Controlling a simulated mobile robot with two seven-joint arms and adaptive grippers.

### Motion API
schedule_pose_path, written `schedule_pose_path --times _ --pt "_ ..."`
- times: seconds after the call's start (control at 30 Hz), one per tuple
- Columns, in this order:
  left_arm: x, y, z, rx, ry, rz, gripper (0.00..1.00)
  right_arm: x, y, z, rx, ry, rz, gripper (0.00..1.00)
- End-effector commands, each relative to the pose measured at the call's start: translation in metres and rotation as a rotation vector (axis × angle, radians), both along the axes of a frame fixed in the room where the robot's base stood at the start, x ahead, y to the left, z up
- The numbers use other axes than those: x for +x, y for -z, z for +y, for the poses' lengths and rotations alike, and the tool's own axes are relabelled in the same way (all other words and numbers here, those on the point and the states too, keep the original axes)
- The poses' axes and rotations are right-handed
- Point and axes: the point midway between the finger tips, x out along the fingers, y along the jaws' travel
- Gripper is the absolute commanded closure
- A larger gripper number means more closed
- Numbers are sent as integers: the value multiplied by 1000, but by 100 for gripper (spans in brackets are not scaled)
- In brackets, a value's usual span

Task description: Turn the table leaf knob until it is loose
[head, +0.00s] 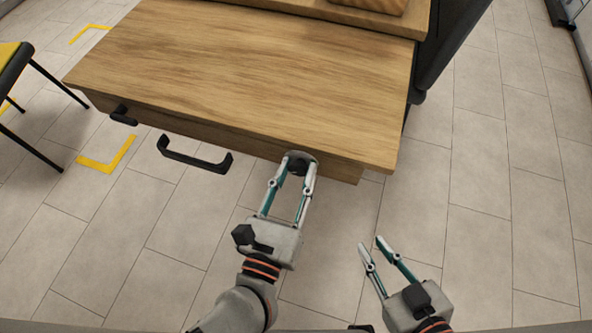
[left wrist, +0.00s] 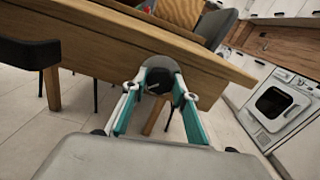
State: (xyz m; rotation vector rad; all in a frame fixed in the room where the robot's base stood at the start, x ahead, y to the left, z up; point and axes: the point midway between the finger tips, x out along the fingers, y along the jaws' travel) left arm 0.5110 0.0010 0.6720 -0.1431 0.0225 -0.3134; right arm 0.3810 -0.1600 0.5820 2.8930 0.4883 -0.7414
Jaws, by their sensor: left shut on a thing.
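The table leaf (head: 250,75) is a wooden top with a front edge facing me. The dark round knob (head: 300,158) sits at the front edge, right of the middle. My left gripper (head: 299,166) is shut on the knob, one finger on each side. In the left wrist view the knob (left wrist: 158,78) shows between the fingertips, partly covered by them. My right gripper (head: 376,244) is open and empty over the floor, to the right of and below the left one.
A black bar handle (head: 195,160) and a small dark fitting (head: 122,116) are on the table front, left of the knob. A yellow and black chair (head: 14,62) stands at the far left. A white appliance (left wrist: 278,104) stands at the right in the left wrist view.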

Motion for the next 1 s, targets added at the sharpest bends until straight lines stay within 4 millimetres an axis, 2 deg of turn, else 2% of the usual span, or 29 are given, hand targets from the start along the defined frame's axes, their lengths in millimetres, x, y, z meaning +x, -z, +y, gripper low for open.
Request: schedule_pose_path --times 0.3,0.33,0.37,0.4,0.77,0.87,1.0 --pt "0 1 0 1 0 3 93 0 -1 0 0 -1 0 79" --pt "0 1 0 1 0 3 64 0 0 0 -1 -2 0 79" --pt "0 1 0 1 0 3 56 0 0 0 -2 -3 0 79" --pt "0 1 0 1 0 2 55 -1 1 0 -3 -4 2 79" --pt "-3 1 1 1 0 1 55 -2 4 0 -8 -11 6 79" --pt "-11 1 3 1 1 3 55 -2 3 0 -7 -9 6 79" --pt "-35 2 11 1 2 5 55 -2 3 0 -7 -8 5 79"
